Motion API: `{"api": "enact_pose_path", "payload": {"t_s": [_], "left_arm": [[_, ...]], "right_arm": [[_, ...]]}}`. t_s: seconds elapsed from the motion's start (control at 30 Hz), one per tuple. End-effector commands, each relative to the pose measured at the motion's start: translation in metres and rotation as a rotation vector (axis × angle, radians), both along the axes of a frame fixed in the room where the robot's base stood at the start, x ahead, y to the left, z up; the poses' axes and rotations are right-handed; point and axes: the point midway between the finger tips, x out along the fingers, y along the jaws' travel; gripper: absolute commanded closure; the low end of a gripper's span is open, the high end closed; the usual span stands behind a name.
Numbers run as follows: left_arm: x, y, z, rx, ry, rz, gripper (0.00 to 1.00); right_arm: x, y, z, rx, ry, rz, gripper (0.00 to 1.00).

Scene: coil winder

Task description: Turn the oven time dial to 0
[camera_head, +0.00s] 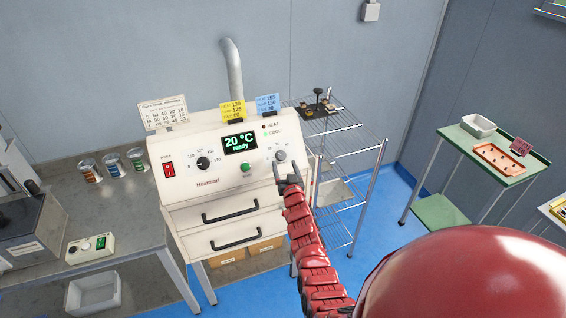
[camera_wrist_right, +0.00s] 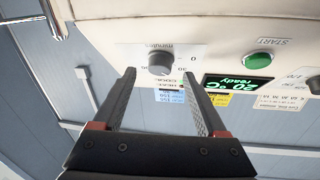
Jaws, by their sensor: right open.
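The oven (camera_head: 215,190) is a cream cabinet with a sloped front panel. Its time dial (camera_head: 281,156) is a small grey knob at the right end of that panel. In the right wrist view, upside down, the dial (camera_wrist_right: 161,63) sits on a white plate marked "minutes", with a 0 visible. I cannot read its setting. My right gripper (camera_head: 289,177) is open in front of the dial. In the wrist view its fingertips (camera_wrist_right: 159,70) stand on either side of the dial, with gaps; I cannot tell how far short of the panel they are. My left gripper is out of view.
The green start button (camera_head: 245,167), the display (camera_head: 240,143) reading 20 °C ready, the black temperature dial (camera_head: 203,162) and the red power switch (camera_head: 169,170) share the panel. Yellow (camera_head: 233,111) and blue (camera_head: 267,104) cards stand on top. A wire rack (camera_head: 350,150) stands close to the right.

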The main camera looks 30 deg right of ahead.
Motion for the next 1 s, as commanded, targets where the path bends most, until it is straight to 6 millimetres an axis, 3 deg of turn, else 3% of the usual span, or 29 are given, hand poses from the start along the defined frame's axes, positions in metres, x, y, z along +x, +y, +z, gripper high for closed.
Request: {"api": "enact_pose_path", "payload": {"t_s": [0.1, 0.3, 0.63, 1.0], "left_arm": [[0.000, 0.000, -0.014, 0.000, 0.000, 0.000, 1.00], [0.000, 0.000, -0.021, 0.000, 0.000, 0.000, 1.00], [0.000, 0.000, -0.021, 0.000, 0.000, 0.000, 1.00], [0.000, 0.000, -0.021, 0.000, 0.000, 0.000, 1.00]], "right_arm": [[0.015, -0.007, -0.002, -0.002, -0.004, -0.002, 0.25], [0.027, -0.012, 0.001, -0.004, -0.004, -0.001, 0.25], [0.029, -0.013, 0.002, -0.004, -0.003, 0.001, 0.25], [0.029, -0.013, 0.002, -0.003, -0.003, 0.001, 0.92]]}}
